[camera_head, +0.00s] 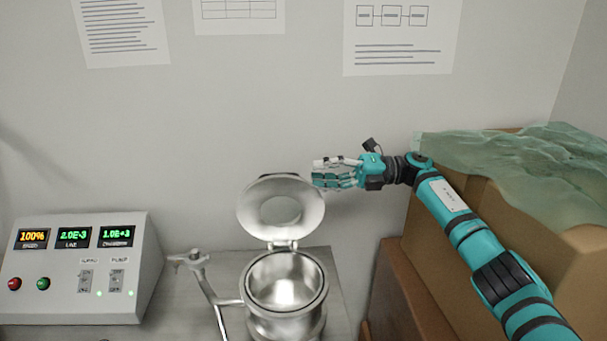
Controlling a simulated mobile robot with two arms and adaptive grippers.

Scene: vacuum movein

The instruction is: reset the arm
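My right arm (470,235), teal and black, comes in from the lower right. My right gripper (334,172) is hand-like, with white and teal fingers pointing left. It is in the air just right of the raised round lid (308,205) of a metal chamber (286,285), overlapping the lid's right edge in the picture. I cannot tell whether it touches the lid. Nothing shows in its fingers, and how far they are closed is unclear. The lid stands up on its hinge, and the chamber is open and looks empty. My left arm is not in view.
A control box (75,270) with lit displays and buttons stands at the left. A metal valve pipe (208,290) joins the chamber on the metal table (232,264). Cardboard boxes (440,225) under green sheeting (530,165) stand close beside my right arm. A wall with papers is behind.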

